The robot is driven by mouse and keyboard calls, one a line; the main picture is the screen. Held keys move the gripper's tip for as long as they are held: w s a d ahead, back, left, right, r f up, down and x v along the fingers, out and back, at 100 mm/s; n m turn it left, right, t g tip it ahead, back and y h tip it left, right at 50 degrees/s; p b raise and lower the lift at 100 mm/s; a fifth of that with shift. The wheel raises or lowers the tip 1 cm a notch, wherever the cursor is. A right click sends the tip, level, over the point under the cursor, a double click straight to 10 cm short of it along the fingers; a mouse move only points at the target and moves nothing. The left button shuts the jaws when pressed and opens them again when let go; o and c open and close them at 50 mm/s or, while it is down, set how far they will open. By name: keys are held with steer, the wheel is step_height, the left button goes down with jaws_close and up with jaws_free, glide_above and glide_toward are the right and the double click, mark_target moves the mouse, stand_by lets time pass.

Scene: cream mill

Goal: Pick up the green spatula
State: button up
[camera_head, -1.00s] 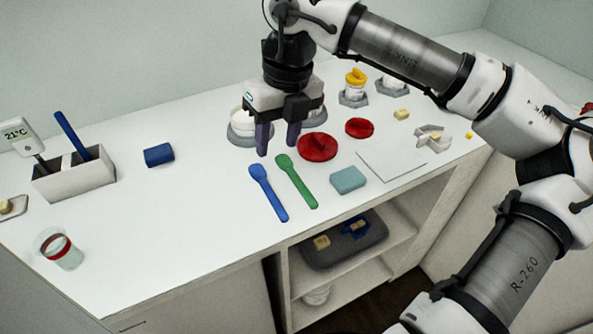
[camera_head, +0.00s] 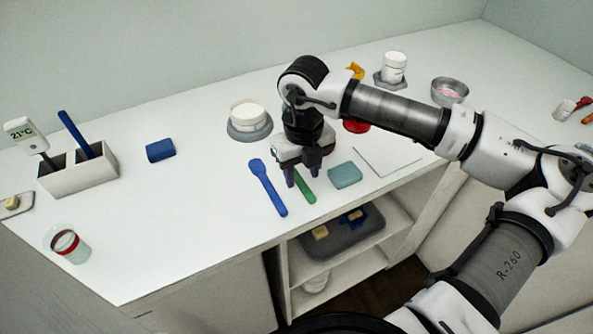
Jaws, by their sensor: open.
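The green spatula (camera_head: 305,190) lies on the white worktop, and its upper part is hidden behind my gripper. One finger shows on each side of the spatula's visible part. I cannot tell how far above the worktop the fingertips are. A blue spatula (camera_head: 268,188) lies just to the left of the gripper.
A teal block (camera_head: 345,175) lies close on the right, beside a white sheet (camera_head: 388,160). A white jar (camera_head: 248,115) on a grey base stands behind. A blue block (camera_head: 160,151) and a utensil box (camera_head: 80,172) are left. The front left worktop is mostly clear.

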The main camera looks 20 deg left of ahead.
steer(key=shift+f, duration=1.1)
jaws_close()
steer(key=shift+r, duration=0.1)
